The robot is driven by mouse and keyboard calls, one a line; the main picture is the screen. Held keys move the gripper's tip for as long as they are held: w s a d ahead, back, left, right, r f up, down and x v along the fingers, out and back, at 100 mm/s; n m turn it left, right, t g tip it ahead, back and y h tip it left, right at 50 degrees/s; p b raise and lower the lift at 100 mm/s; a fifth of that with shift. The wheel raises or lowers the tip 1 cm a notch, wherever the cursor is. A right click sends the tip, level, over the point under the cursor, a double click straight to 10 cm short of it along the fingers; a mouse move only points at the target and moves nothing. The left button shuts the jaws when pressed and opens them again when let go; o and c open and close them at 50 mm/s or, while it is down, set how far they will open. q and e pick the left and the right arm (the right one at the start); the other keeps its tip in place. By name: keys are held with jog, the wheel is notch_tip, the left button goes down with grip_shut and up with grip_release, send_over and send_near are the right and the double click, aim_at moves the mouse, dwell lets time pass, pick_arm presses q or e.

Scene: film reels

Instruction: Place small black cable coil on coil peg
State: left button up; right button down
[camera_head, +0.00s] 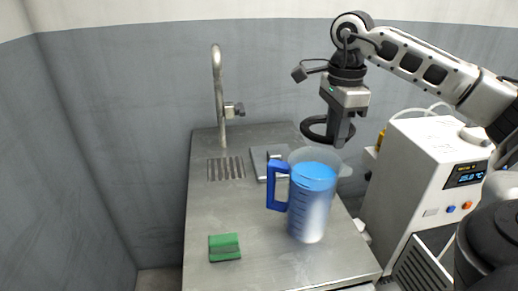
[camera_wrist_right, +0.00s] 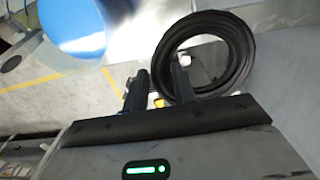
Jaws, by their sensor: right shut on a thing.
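The small black cable coil (camera_head: 306,132) is a dark ring held in the air above the back right of the steel counter. It also shows as a ring in the right wrist view (camera_wrist_right: 244,48). My right gripper (camera_head: 341,138) points down and is shut on one side of the coil's rim. I cannot make out a coil peg in either view. My left gripper is not in view.
A pitcher (camera_head: 308,205) of blue liquid stands just below and in front of the coil. A steel tap (camera_head: 219,95), a grey flat item (camera_head: 262,165) and a green sponge (camera_head: 224,247) are on the counter (camera_head: 210,215). A white machine (camera_head: 410,165) stands right.

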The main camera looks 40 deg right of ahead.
aim_at(304, 125)
jog(key=w+f, duration=0.1)
jog(key=w, duration=0.1)
jog(key=w+a+f, duration=0.1)
jog(key=w, duration=0.1)
jog(key=w+f+p, duration=0.1)
jog(key=w, duration=0.2)
jog(key=shift+a, duration=0.4)
jog(key=w+f, duration=0.3)
jog(key=w+a+f, duration=0.1)
jog(key=w+f, duration=0.1)
jog(key=shift+f, duration=0.25)
jog(key=shift+w+a+f, duration=0.1)
jog(key=shift+w+f, duration=0.45)
jog(key=shift+f, duration=0.15)
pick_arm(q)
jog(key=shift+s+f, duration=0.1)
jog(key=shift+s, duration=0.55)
pick_arm(e)
jog(key=shift+f, duration=1.45)
jog(key=c, duration=1.5)
grip_release()
jog(key=shift+f, duration=0.15)
jog(key=shift+o, duration=0.5)
